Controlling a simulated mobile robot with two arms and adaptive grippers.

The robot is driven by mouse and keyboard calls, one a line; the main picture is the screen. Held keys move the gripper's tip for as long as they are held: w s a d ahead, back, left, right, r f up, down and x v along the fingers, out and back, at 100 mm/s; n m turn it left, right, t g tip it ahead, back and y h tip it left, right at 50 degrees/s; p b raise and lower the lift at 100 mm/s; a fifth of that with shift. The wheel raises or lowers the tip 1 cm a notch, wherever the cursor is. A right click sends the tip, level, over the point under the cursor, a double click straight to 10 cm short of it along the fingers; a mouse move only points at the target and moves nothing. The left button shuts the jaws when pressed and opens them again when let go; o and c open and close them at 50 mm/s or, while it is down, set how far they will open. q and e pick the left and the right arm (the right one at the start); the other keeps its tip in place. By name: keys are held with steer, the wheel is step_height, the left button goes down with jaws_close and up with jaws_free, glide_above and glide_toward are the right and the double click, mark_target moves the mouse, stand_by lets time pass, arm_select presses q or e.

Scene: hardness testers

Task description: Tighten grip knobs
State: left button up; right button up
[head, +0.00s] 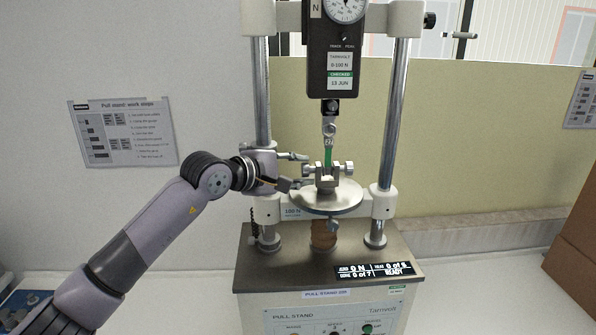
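The lower grip (328,181) is a small metal vise on a round plate (343,199) of the pull stand. It has a left grip knob (309,171) and a right grip knob (348,169). A green strip (328,156) stands upright between its jaws and reaches up to a metal fitting (330,131) under the force gauge (334,60). My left gripper (304,171) comes in from the left with its fingers apart, one above and one below the level of the left knob. I cannot tell whether they touch it. My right gripper is not in view.
Two upright columns (399,110) flank the grip. The base carries a display (374,270) reading READY. A cardboard box (575,245) stands at the right edge. A work-steps sheet (123,131) hangs on the left wall.

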arm_select(q)
steer(key=shift+o, duration=1.3)
steer(key=shift+a, duration=0.1)
steer(key=shift+s+a+r, duration=0.15)
steer(key=shift+s+a, duration=0.1)
steer(key=v, duration=1.1)
steer(key=shift+s, duration=0.1)
